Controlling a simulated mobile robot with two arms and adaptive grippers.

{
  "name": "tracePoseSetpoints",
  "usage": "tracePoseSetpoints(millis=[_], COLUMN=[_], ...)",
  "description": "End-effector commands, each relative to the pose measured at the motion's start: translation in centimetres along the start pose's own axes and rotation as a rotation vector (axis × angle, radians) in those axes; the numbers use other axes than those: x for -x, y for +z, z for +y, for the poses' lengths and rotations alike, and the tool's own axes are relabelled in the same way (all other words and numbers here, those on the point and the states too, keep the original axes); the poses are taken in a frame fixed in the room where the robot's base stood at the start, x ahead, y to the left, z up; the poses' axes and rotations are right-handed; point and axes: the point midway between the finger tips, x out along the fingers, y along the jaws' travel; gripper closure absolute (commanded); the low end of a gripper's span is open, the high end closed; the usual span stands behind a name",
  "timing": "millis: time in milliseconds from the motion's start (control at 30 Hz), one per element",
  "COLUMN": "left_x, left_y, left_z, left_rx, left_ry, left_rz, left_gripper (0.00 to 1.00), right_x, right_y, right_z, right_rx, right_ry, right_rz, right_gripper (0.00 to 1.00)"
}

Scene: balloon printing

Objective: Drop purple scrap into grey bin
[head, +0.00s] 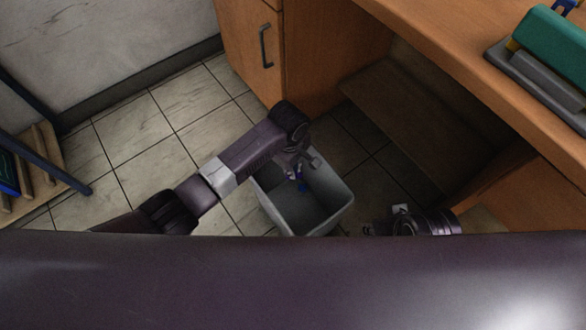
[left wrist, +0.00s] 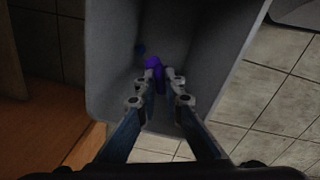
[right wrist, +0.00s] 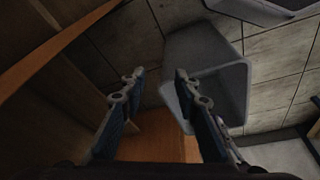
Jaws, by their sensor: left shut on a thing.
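The grey bin (head: 328,206) stands on the tiled floor beside the desk, open at the top. My left gripper (head: 297,172) is over the bin's opening, pointing down into it. In the left wrist view its fingers (left wrist: 160,74) are shut on the purple scrap (left wrist: 153,64), with the bin's grey walls (left wrist: 215,55) around it. Whether the scrap touches the bin's floor cannot be told. My right gripper (right wrist: 159,75) is open and empty, to the right of the bin; the bin (right wrist: 225,85) also shows in the right wrist view.
The wooden desk (head: 440,55) with a green-topped device (head: 555,45) is at the right. A dark-framed rack (head: 40,160) stands at the left. Tiled floor (head: 130,135) is clear between.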

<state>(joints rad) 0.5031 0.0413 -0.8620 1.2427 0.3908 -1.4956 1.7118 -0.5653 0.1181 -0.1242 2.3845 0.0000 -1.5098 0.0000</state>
Motion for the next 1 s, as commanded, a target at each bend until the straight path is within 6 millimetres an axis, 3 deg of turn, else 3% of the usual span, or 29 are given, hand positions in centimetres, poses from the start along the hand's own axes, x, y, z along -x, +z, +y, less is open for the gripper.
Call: tracePoseSetpoints(millis=[233,567,600,733,1000], left_x=[-0.9,-0.9,-0.9,-0.9,-0.9], left_y=[0.0,0.0,0.0,0.0,0.0], left_z=[-0.1,-0.1,-0.1,-0.1,-0.1], left_rx=[-0.001,0.0,0.0,0.0,0.0], left_ry=[0.0,0.0,0.0,0.0,0.0], left_rz=[0.0,0.0,0.0,0.0,0.0], left_gripper=[0.99,0.99,0.88,0.73,0.72], right_x=[1.5,1.8,1.8,1.8,1.8], right_y=[0.2,0.2,0.2,0.2,0.2], right_z=[0.1,0.1,0.1,0.1,0.1], right_rx=[-0.001,-0.001,-0.001,-0.001,-0.001], right_ry=[0.002,0.002,0.002,0.002,0.002], right_rz=[0.01,0.01,0.01,0.01,0.01], right_gripper=[0.71,0.71,0.71,0.71,0.71])
